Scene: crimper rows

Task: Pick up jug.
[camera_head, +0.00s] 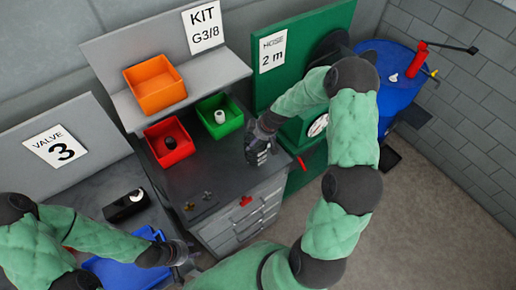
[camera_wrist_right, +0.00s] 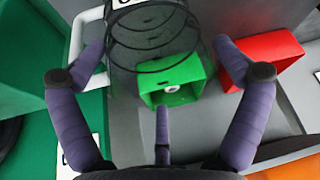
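In the right wrist view a see-through vessel with dark rings (camera_wrist_right: 150,40), which looks like the jug, stands out between and beyond my right fingertips. My right gripper (camera_wrist_right: 160,75) has its fingers spread, with a gap on both sides of the vessel. In the head view my right gripper (camera_head: 258,152) is above the right end of the grey workbench; I cannot make out the jug there. My left gripper (camera_head: 182,254) is low at the left, beside a blue bin (camera_head: 115,272); its fingers are too small to read.
A green bin (camera_head: 232,122) with a white part and a red bin (camera_head: 158,152) with a dark part stand on the bench. An orange bin (camera_head: 155,84) sits on the shelf above. A green hose panel (camera_head: 300,30) and a blue drum (camera_head: 398,95) are to the right.

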